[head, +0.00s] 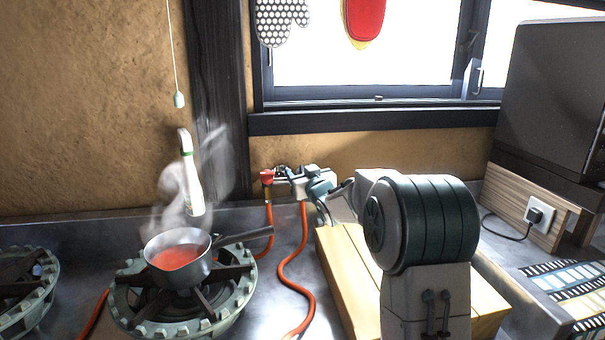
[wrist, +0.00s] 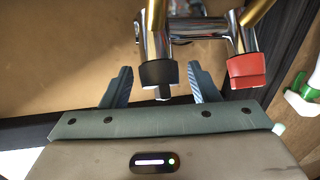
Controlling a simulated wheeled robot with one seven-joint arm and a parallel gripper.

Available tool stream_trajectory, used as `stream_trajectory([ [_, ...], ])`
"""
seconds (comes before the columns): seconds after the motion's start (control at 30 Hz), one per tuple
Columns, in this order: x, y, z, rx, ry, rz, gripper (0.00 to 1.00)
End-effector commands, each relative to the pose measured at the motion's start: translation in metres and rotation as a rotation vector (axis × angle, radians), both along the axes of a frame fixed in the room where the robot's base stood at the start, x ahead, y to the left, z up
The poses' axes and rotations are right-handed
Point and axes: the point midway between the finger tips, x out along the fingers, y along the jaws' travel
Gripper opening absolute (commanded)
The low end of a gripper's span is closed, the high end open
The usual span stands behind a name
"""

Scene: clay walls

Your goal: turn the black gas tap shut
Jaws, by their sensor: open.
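The black gas tap (wrist: 160,74) sits on a chrome pipe under a brass tube in the wrist view. It lies between the two open fingers of my gripper (wrist: 161,85), with a gap visible on each side. A red tap (wrist: 245,70) is on the same chrome pipe, just right of the right finger. In the head view my gripper (head: 290,178) is at the wall pipework, right beside the red tap (head: 267,175). There the black tap is mostly hidden by my gripper.
A pan (head: 181,257) of red liquid steams on a gas burner (head: 222,297). Orange hoses (head: 289,272) run down from the pipework. A wooden board (head: 350,275) lies under my arm.

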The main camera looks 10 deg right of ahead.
Motion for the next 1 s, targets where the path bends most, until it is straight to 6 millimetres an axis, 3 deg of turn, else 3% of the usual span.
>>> stream_trajectory([
  [0.1,-0.0002,-0.0001,-0.0001,0.0,0.0,0.0,0.55],
  [0.27,-0.0003,-0.0002,-0.0002,0.0,0.0,0.0,0.13],
  [0.3,-0.0003,-0.0001,-0.0002,0.0,0.0,0.0,0.11],
  [1.0,-0.0009,0.0028,-0.0052,0.126,-0.001,-0.143,0.11],
])
